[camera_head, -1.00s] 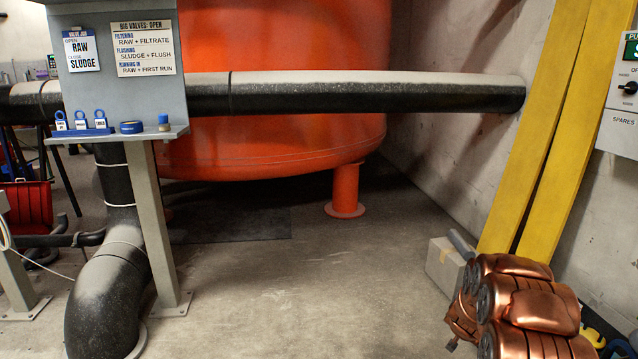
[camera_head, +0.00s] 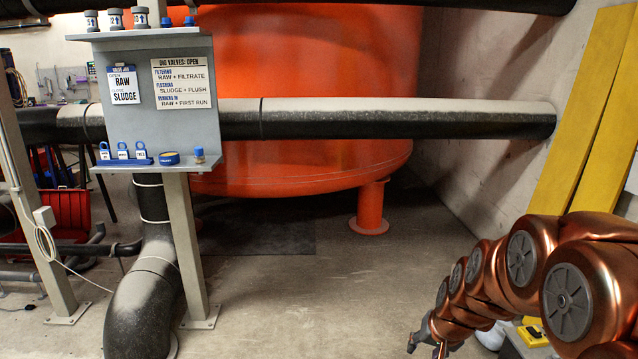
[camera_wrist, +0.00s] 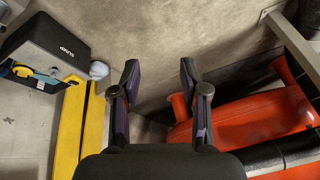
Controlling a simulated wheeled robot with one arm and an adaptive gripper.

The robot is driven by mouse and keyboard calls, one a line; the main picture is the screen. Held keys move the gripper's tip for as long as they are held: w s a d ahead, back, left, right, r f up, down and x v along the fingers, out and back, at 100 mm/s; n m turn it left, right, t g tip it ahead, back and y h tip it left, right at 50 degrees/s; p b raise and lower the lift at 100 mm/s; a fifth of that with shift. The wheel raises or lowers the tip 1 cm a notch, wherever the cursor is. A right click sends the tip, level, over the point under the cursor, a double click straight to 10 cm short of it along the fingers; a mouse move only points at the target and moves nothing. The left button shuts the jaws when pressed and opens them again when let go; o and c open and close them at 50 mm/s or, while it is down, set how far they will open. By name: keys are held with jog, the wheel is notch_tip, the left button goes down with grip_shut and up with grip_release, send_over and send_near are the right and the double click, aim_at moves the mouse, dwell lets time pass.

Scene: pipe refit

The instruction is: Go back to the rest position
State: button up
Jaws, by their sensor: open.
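My copper-coloured arm fills the lower right of the head view. My gripper (camera_head: 425,340) is at its lower left end, low over the floor and small in that view. In the wrist view my gripper (camera_wrist: 159,72) has its two dark fingers spread apart, with nothing between them. Bare wall and floor show behind the fingers.
A grey valve panel (camera_head: 190,85) stands at the left on a post. A black pipe (camera_head: 400,118) runs across before the orange tank (camera_head: 300,165). Yellow beams (camera_head: 585,125) lean on the right wall. Open floor (camera_head: 310,290) lies in the middle.

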jog(key=s+a+r+n+g+p, duration=0.1)
jog(key=s+r, duration=0.4)
jog(key=s, duration=0.5)
jog(key=s+a+r+n+g+p, duration=0.1)
jog(key=s+r+g+p, duration=0.2)
jog(key=s+r+p, duration=0.3)
jog(key=s+a+r+n+g+p, duration=0.1)
jog(key=s+r, duration=0.4)
jog(key=s, duration=1.1)
jog(key=a+g+p, duration=0.1)
jog(key=p, duration=0.1)
jog(key=shift+r+n+h+p, duration=0.25)
jog(key=shift+n+h+p, duration=0.05)
jog(key=shift+n+h, duration=0.1)
